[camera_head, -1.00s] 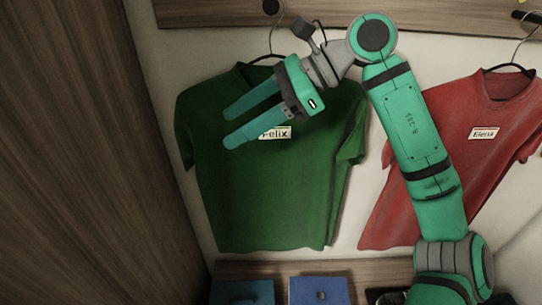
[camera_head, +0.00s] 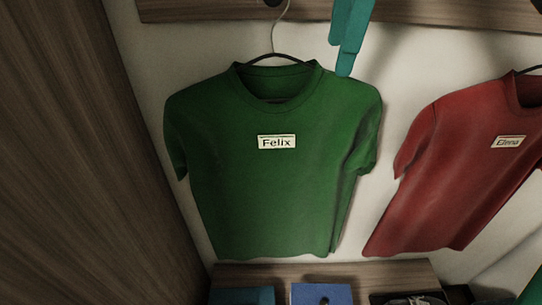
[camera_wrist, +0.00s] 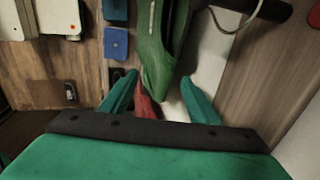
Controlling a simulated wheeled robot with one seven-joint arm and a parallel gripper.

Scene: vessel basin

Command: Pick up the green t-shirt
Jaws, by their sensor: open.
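The green t-shirt (camera_head: 270,190) hangs from a hanger against the wall, with a white "Felix" label on its chest. My gripper (camera_head: 343,58) is open and empty, with its teal fingers pointing down near the shirt's right shoulder. The rest of the arm is mostly out of the head view. In the wrist view, the green t-shirt (camera_wrist: 158,45) appears edge-on, in line with the gap between the open fingers of my gripper (camera_wrist: 159,80). I cannot tell whether its edge lies between the fingertips or just beyond them.
A red t-shirt (camera_head: 455,175) labelled "Elena" hangs to the right, apart from the green one. A wooden rail (camera_head: 200,10) runs above. A wooden wall (camera_head: 80,150) stands at left.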

